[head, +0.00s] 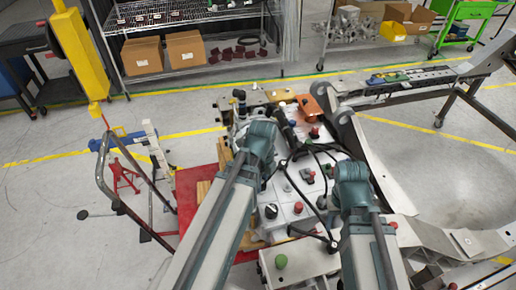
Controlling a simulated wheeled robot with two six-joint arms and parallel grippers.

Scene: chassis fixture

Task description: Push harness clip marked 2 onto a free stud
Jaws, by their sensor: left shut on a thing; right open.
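My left gripper (284,132) reaches over the white fixture panel (287,222) from the lower left. It is shut on a small dark part, apparently a harness clip, largely hidden by the wrist; no number is readable. Black harness cables (317,203) loop across the panel between my two arms. Small stud-like posts and coloured caps stand on the panel, including a red cap (298,208) and a black knob (271,211). I cannot tell which studs are free. My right gripper (333,170) is open beside the panel's right side, its fingers mostly hidden by its wrist.
A grey metal chassis frame (400,204) curves along the right. A red cart (190,197) and a handrail (131,205) are at the left.

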